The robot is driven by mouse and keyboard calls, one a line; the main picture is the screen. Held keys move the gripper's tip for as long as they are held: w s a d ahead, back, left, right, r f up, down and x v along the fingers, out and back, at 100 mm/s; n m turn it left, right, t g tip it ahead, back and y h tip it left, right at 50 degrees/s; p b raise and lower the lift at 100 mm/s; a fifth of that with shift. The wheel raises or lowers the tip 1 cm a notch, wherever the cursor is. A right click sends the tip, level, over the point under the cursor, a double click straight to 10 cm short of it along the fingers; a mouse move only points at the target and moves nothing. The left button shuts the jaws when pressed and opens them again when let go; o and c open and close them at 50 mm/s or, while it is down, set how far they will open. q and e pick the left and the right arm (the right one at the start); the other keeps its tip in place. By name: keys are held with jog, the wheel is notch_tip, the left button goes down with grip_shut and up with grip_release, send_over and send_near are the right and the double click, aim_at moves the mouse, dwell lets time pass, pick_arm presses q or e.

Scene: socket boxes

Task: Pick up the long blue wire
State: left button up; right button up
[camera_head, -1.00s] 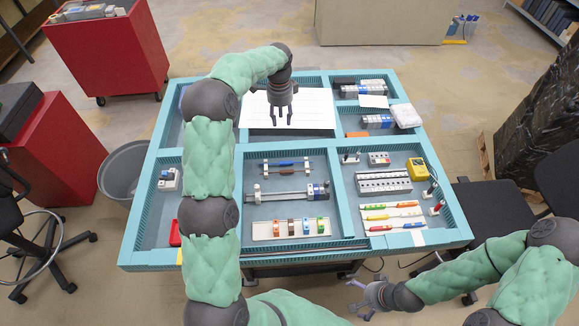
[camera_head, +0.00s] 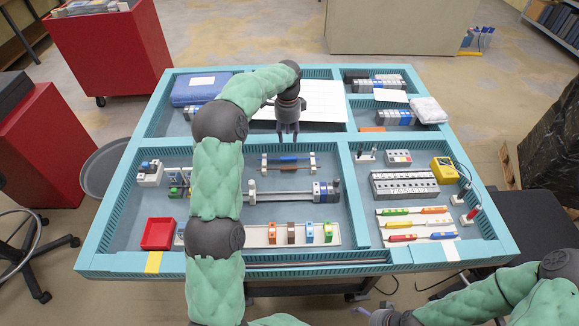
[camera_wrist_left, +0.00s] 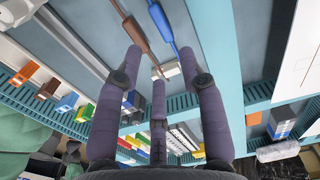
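The long blue wire (camera_head: 287,158) lies across a small rack with white end posts, in the middle compartment of the tray table. A shorter-looking brown wire (camera_head: 288,168) lies just in front of it. In the left wrist view the blue wire (camera_wrist_left: 161,22) and brown wire (camera_wrist_left: 134,28) show near the top, apart from the fingers. My left gripper (camera_head: 288,137) is open and empty, above and behind the rack in the head view; its spread fingers (camera_wrist_left: 163,75) show in the wrist view. My right gripper (camera_head: 372,313) is low at the bottom edge, partly cut off, fingers unclear.
In front of the rack are a rail assembly (camera_head: 290,192) and a strip with coloured connectors (camera_head: 258,236). A red bin (camera_head: 158,233) sits left. Turquoise dividers (camera_head: 353,205) separate the compartments.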

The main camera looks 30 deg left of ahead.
pick_arm(q)
jog(key=b, duration=0.2)
send_over(289, 158)
jog(key=shift+a+f, duration=0.15)
jog(key=shift+f, duration=1.45)
jog(key=shift+a+f, duration=0.1)
jog(key=shift+f, duration=1.5)
jog(key=f+b, duration=0.1)
jog(key=f, duration=0.1)
jog(key=f+b, duration=0.1)
jog(key=f, duration=0.2)
jog(key=shift+s+d, duration=0.1)
jog(key=shift+d, duration=0.1)
jog(key=shift+r, duration=0.1)
jog(key=c, duration=0.7)
